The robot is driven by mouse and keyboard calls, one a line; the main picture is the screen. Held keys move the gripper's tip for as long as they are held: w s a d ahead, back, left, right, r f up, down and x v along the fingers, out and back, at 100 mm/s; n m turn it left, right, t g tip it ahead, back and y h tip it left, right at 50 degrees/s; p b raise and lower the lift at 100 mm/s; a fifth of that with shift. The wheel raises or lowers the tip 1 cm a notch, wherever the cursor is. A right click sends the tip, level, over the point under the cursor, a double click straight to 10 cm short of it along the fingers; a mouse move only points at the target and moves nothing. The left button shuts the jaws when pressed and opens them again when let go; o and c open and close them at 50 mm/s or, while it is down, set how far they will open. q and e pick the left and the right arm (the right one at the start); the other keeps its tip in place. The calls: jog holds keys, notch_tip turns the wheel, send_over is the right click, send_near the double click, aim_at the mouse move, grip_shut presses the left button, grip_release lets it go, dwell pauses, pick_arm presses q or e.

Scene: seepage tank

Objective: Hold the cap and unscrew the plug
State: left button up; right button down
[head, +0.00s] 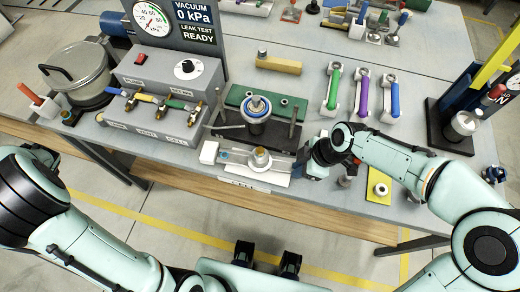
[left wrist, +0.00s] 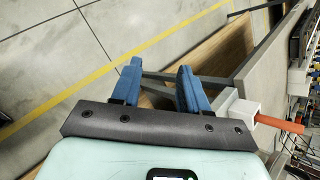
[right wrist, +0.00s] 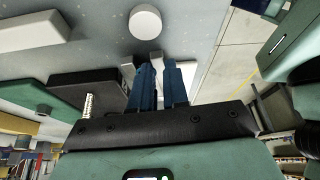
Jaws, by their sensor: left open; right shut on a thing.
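A round metal fitting with a blue ring (head: 256,107) stands upright at the dark clamp beside the green block. A round brass-and-silver piece (head: 261,158) sits on the white tray marked CELL (head: 275,180). I cannot tell which of these is the cap or the plug. My right gripper (head: 308,165) is low at the tray's right end, apart from the brass piece. In the right wrist view its blue fingers (right wrist: 160,85) are close together on a small pale thing, mostly hidden. My left gripper (left wrist: 160,85) is open and empty, outside the head view.
A grey valve box (head: 165,85) and a lidded pot (head: 80,75) stand at the left. Several coloured-handled tools (head: 362,95) lie right of the clamp. A yellow plate (head: 379,186) lies near the front edge. A white block with an orange stick (left wrist: 245,110) is near my left gripper.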

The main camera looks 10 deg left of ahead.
pick_arm(q)
jog(key=s+a+r+n+g+y, duration=0.15)
jog(key=s+a+r+g, duration=0.35)
jog(key=s+r, duration=0.75)
jog(key=w+d+f+n+t+h, duration=0.15)
jog(key=w+d, duration=0.35)
jog(key=w, duration=0.5)
jog(key=w+d+t, duration=0.3)
jog(key=w+d, duration=0.1)
jog(key=w, duration=0.5)
jog(key=w+d+f+n+t, duration=0.15)
jog(key=w+d, duration=0.35)
jog(key=w, duration=0.5)
jog(key=w+d+t+h, duration=0.1)
jog(key=w+d+h, duration=0.1)
jog(key=w+d, duration=0.5)
jog(key=w+d+t+h, duration=0.1)
jog(key=w+d+h, duration=0.15)
jog(key=d, duration=0.85)
jog(key=g+h, duration=0.1)
jog(key=h, duration=0.3)
send_near(260, 150)
jog(key=shift+f+m, duration=0.1)
jog(key=shift+m, duration=0.35)
jog(key=shift+d+f, duration=0.1)
jog(key=shift+f, duration=2.9)
